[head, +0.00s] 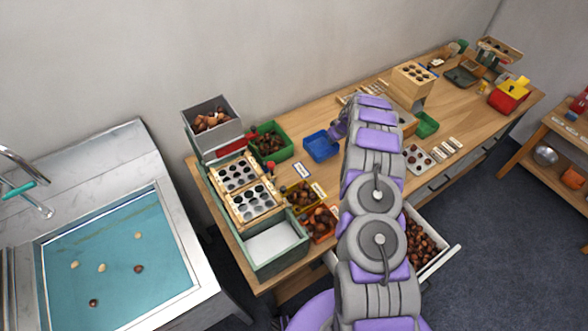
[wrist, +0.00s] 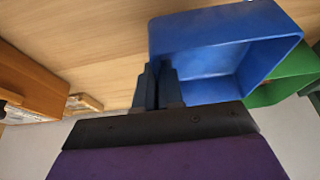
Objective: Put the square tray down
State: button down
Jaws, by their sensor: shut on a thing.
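The square tray is blue and open-topped (head: 321,146). It is at the left-middle part of the wooden table, and it fills the upper right of the wrist view (wrist: 196,48). My gripper (head: 337,132) is at its right side in the head view. In the wrist view the dark fingers (wrist: 158,84) are shut on the tray's near wall. The tray's inside looks empty. I cannot tell whether its base touches the table or is just above it.
A green bin of chestnuts (head: 277,134) stands just left of the tray. A white label card (head: 304,170) lies in front of it, with yellow (head: 297,206) and orange bins (head: 331,234) nearer. Bare wood (head: 300,120) shows behind. A sink (head: 110,262) is at left.

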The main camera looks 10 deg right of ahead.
jog(key=b, duration=0.2)
send_over(294, 172)
jog(key=s, duration=0.1)
jog(key=shift+d+f, duration=0.25)
jog(key=shift+f, duration=0.4)
jog(key=shift+d+f, duration=0.2)
jog(key=shift+f, duration=0.8)
notch_tip(294, 172, down, 4)
jog(key=shift+s+a+b, duration=0.1)
jog(key=shift+b, duration=0.8)
jog(key=shift+r, duration=0.15)
jog(key=c, duration=1.4)
grip_release()
jog(key=shift+o, duration=0.7)
